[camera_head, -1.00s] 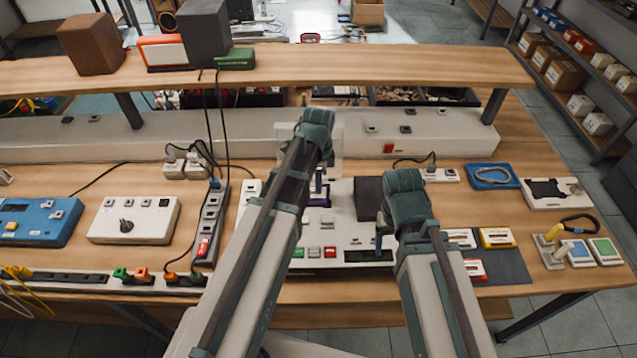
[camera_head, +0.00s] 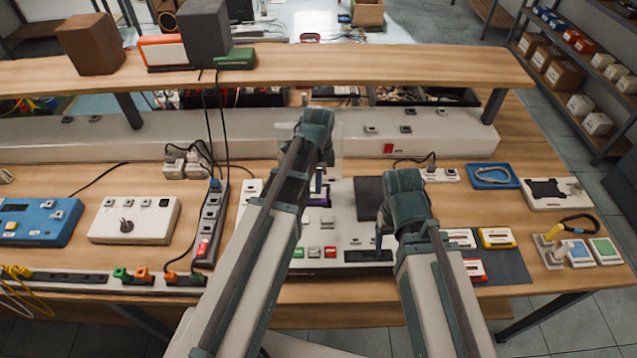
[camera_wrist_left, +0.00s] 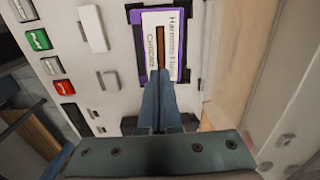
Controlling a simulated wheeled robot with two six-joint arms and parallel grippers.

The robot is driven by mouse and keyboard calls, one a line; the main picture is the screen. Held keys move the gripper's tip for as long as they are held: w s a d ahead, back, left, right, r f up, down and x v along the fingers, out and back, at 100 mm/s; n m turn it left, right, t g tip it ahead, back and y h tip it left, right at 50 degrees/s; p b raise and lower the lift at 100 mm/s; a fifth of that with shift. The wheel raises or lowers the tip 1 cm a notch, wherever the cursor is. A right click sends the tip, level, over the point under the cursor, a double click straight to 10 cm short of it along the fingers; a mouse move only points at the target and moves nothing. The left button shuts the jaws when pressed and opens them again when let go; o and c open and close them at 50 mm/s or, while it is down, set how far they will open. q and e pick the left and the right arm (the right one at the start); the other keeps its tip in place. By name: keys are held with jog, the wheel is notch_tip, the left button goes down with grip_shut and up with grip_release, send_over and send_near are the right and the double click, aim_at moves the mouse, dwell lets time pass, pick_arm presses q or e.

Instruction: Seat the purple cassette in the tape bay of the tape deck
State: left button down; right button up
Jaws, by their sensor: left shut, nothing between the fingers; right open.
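The tape deck (camera_head: 338,228) is a pale unit with coloured buttons, mid-table. The purple cassette (camera_wrist_left: 183,62), with a white label, lies in a dark-edged recess of the deck in the left wrist view, apparently the tape bay. I cannot tell whether it is fully down. A purple bit of it (camera_head: 322,201) shows in the head view, mostly hidden by my left arm. My left gripper (camera_wrist_left: 161,78) is shut and empty, its fingertips at the cassette's near edge; contact is unclear. My right gripper (camera_head: 382,243) is open over the deck's right part, partly hidden by its wrist.
A clear upright panel (camera_head: 333,140) stands behind the deck. A dark square block (camera_head: 367,192) is at the deck's right. More cassettes (camera_head: 497,238) lie on a dark mat to the right. A power strip (camera_head: 208,230) lies left of the deck, and a shelf crosses behind.

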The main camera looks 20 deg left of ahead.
pick_arm(q)
jog(key=shift+f+b, duration=0.75)
jog(key=shift+f, duration=0.05)
pick_arm(e)
jog(key=shift+f, duration=0.75)
pick_arm(q)
jog(key=shift+r, duration=0.2)
pick_arm(e)
jog(key=shift+r, duration=0.15)
pick_arm(q)
notch_tip(320, 180, up, 6)
jog(key=p, duration=0.6)
jog(key=shift+f, duration=0.1)
pick_arm(e)
notch_tip(320, 180, up, 6)
jog(key=shift+f, duration=0.1)
